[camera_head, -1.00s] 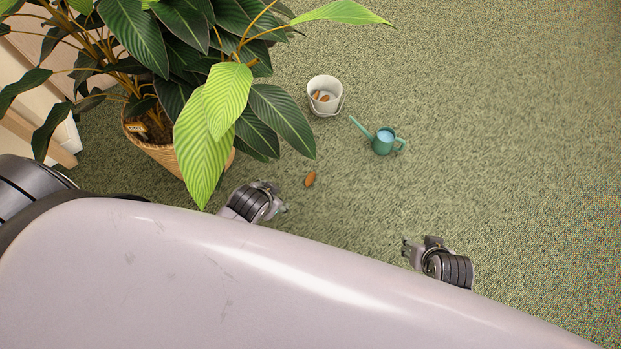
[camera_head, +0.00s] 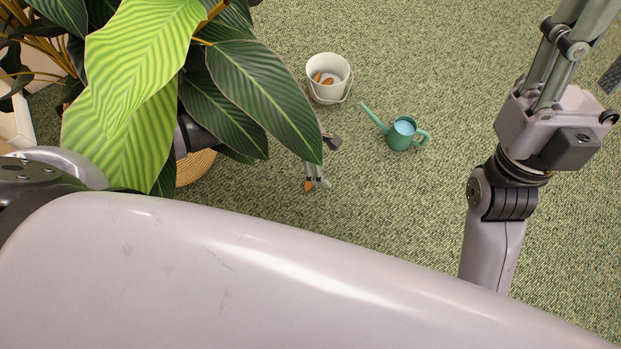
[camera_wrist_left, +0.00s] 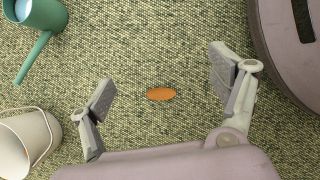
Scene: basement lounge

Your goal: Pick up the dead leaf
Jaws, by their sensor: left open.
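The dead leaf is a small orange-brown oval on the green carpet. It shows by my left fingertips in the head view (camera_head: 309,185) and lies flat in the left wrist view (camera_wrist_left: 161,94). My left gripper (camera_head: 318,181) points down at it, open and empty. In the left wrist view the leaf lies between the spread fingers (camera_wrist_left: 163,82), touching neither. Plant leaves cover part of my left arm. My right gripper (camera_head: 575,50) is raised at the upper right; its fingers run out of the picture, so its opening is unclear.
A white bucket (camera_head: 328,94) with brown leaves inside stands beyond my left gripper. A green watering can (camera_head: 402,137) with water stands right of it. A large potted plant (camera_head: 245,95) overhangs the left side. Carpet between can and right arm is clear.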

